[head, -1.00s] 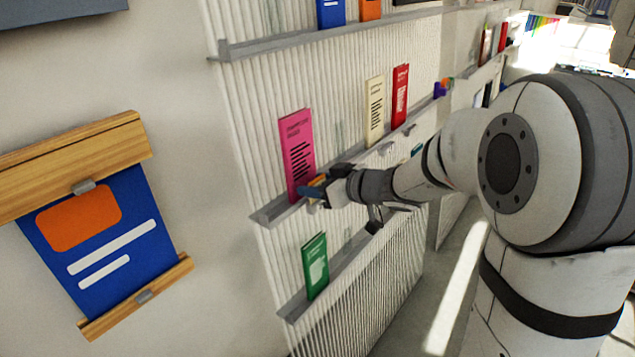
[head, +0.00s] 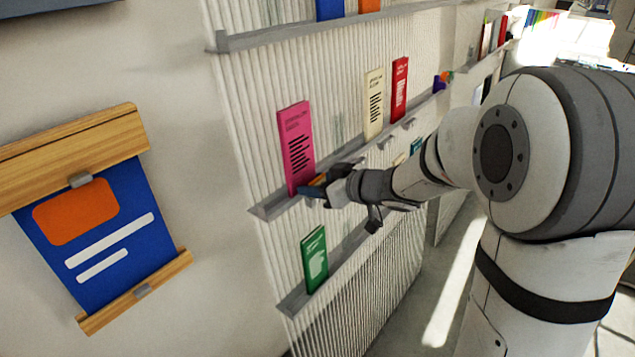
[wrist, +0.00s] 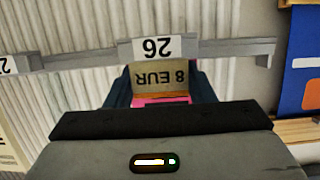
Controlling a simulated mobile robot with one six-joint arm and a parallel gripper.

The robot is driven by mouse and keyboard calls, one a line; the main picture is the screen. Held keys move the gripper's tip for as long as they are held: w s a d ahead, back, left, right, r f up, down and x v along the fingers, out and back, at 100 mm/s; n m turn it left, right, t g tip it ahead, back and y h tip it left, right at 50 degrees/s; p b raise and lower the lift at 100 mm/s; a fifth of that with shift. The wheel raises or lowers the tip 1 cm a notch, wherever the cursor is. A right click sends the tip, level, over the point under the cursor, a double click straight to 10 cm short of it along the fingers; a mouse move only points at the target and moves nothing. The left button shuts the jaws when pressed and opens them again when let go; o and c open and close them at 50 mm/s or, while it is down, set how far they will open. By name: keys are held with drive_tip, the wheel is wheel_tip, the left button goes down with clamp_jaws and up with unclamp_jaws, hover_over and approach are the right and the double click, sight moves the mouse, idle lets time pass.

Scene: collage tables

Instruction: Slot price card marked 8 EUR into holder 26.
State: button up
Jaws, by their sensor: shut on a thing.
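The price card marked 8 EUR (wrist: 160,76) is tan and appears upside down in the wrist view. My gripper (wrist: 160,88) is shut on it, with a dark blue finger at each side. Holder 26 (wrist: 157,47) is a white label with black digits on the grey shelf rail, also upside down. The card's edge meets or nearly meets the holder; I cannot tell whether it is inside. In the head view my gripper (head: 313,190) is at the rail, just below a pink booklet (head: 296,148). The card's print cannot be read there.
The pink booklet stands on the same shelf (head: 274,207), close to my fingers. Cream (head: 373,104) and red (head: 399,89) booklets stand farther right. A green booklet (head: 314,260) is on the shelf below. A blue poster (head: 95,232) hangs at left.

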drive_tip(key=o, duration=1.4)
wheel_tip(320, 180, up, 3)
drive_tip(key=p, duration=0.3)
drive_tip(key=shift+a, duration=0.1)
drive_tip(key=shift+w+r, duration=0.15)
drive_tip(key=shift+r, duration=1.1)
drive_tip(key=f+v, duration=0.1)
drive_tip(key=v, duration=0.6)
